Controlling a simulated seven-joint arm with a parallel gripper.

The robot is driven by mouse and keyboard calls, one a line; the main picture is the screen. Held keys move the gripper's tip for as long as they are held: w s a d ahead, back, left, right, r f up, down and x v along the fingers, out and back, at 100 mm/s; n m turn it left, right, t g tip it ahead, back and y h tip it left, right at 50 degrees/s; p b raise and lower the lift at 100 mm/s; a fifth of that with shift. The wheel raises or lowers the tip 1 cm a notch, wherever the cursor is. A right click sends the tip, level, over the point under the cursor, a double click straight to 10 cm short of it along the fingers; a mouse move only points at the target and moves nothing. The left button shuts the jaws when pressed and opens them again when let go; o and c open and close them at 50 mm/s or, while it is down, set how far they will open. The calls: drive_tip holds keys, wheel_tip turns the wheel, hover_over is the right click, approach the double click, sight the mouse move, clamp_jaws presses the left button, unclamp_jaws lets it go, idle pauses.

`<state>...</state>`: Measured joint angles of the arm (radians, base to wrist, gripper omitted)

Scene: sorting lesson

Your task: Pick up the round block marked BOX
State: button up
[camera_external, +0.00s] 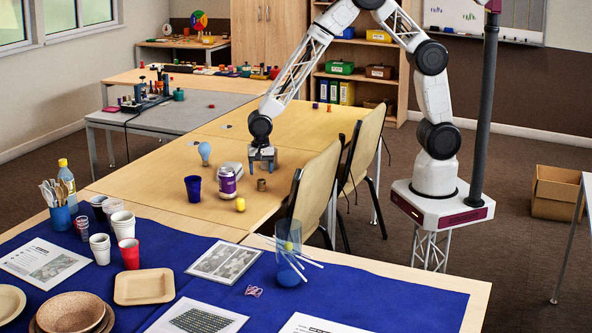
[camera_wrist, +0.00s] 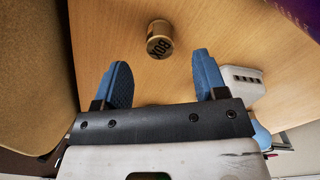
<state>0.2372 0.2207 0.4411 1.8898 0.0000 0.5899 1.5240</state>
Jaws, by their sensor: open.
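The round block marked BOX (camera_wrist: 160,46) stands on the wooden table in the wrist view, a short tan cylinder with dark letters on its side. In the external view it is the small brown cylinder (camera_external: 261,185) just below my gripper. My gripper (camera_external: 262,160) hangs over the table near the block, pointing down. In the wrist view my gripper (camera_wrist: 161,75) shows two blue fingers spread apart with nothing between them. The block lies beyond the fingertips, roughly in line with the gap, and is not touched.
Left of the block stand a purple-labelled jar (camera_external: 227,183), a white object (camera_external: 231,168) and a dark blue cup (camera_external: 193,189). A chair (camera_external: 316,187) stands close on the right.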

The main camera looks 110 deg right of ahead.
sight(261, 180)
drive_tip(key=shift+d+f, duration=0.2)
drive_tip(key=shift+f, duration=2.4)
drive_tip(key=c, duration=1)
drive_tip(key=shift+r, duration=0.15)
drive_tip(key=shift+r, duration=4.9)
